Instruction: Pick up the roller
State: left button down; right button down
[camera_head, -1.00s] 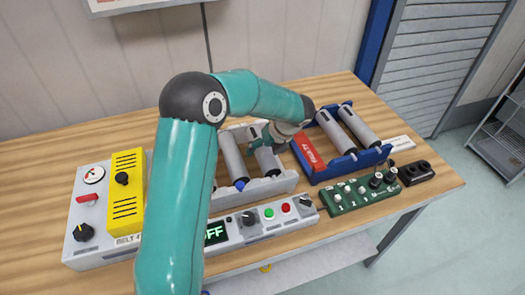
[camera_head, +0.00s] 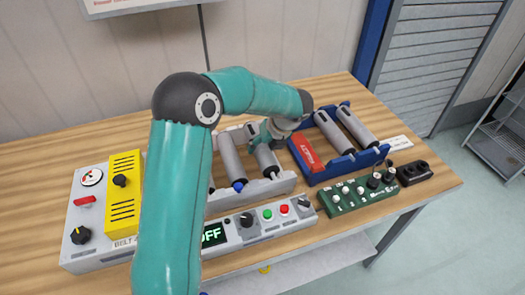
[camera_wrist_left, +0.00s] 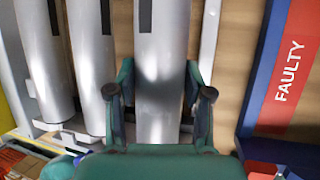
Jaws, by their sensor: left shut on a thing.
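Grey rollers lie side by side in a light grey holder (camera_head: 283,185) on the table. My left gripper (camera_head: 264,138) is over the rightmost roller (camera_head: 267,160) of this holder. In the left wrist view, the fingers of the left gripper (camera_wrist_left: 158,95) sit on both sides of the grey roller (camera_wrist_left: 161,40) and are shut on it. The roller still lies in line with the holder; I cannot tell whether it is raised. Another roller (camera_head: 232,160) lies just left of it. My right gripper is not in view.
A blue tray (camera_head: 340,169) with two rollers and a red FAULTY label (camera_head: 306,152) stands close on the right. In front are a control panel (camera_head: 265,226) and a green board (camera_head: 357,194). A yellow box (camera_head: 124,190) is at the left. Bare table lies behind.

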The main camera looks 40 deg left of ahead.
pick_arm(q)
notch_tip(320, 180, up, 18)
jog(key=shift+r, duration=0.2)
dwell(0.6)
